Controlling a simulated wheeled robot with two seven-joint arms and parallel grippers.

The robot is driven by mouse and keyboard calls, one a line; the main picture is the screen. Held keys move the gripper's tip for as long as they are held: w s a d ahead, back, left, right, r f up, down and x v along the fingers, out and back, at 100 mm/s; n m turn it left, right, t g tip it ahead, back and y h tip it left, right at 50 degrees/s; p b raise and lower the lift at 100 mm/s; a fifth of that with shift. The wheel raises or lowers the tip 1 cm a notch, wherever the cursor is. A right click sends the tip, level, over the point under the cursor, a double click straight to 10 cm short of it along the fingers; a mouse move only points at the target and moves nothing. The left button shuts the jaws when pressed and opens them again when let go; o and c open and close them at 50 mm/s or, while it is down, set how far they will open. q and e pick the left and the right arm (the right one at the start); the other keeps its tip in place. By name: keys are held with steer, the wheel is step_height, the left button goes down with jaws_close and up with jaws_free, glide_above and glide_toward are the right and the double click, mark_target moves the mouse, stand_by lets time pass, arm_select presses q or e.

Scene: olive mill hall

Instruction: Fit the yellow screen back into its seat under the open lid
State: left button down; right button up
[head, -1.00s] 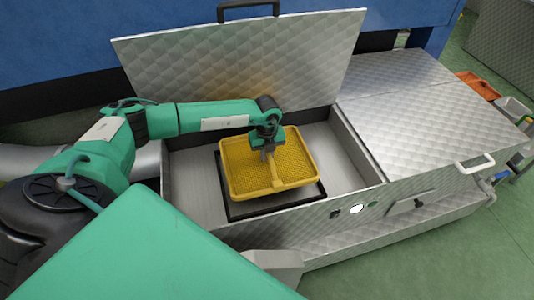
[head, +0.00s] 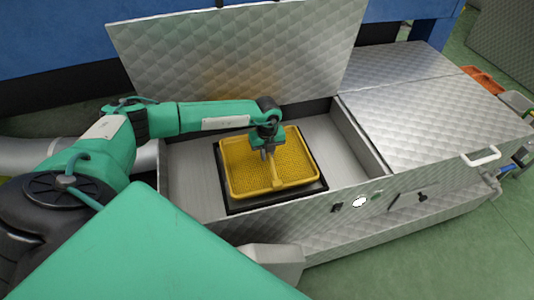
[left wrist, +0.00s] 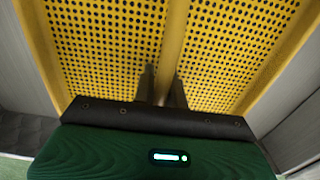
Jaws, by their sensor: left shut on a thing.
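The yellow screen (head: 297,158) is a shallow perforated tray with a raised middle bar. It lies over the black-rimmed seat (head: 280,200) inside the metal box, beneath the raised lid (head: 235,55). Black rim shows along the screen's left, front and right sides. I cannot tell whether the screen rests in the seat or hovers just above it. My left gripper (head: 268,155) is shut on the screen's middle bar. In the left wrist view, the fingers (left wrist: 163,88) straddle the bar (left wrist: 172,45), with the perforated mesh on both sides. My right gripper is out of view.
The quilted metal box has a front wall (head: 310,215) with switches. A closed metal cover (head: 430,110) adjoins on the right. An orange container (head: 483,80) stands at the far right. Bare box floor (head: 190,180) shows left of the seat.

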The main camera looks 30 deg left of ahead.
mark_target(267, 161)
arm_select(q)
steer(key=shift+f+b, duration=0.75)
steer(key=shift+f, duration=0.75)
stand_by(0.3)
steer(key=c, duration=1.3)
jaws_free()
steer(key=shift+c, duration=0.2)
steer(key=shift+f, duration=0.1)
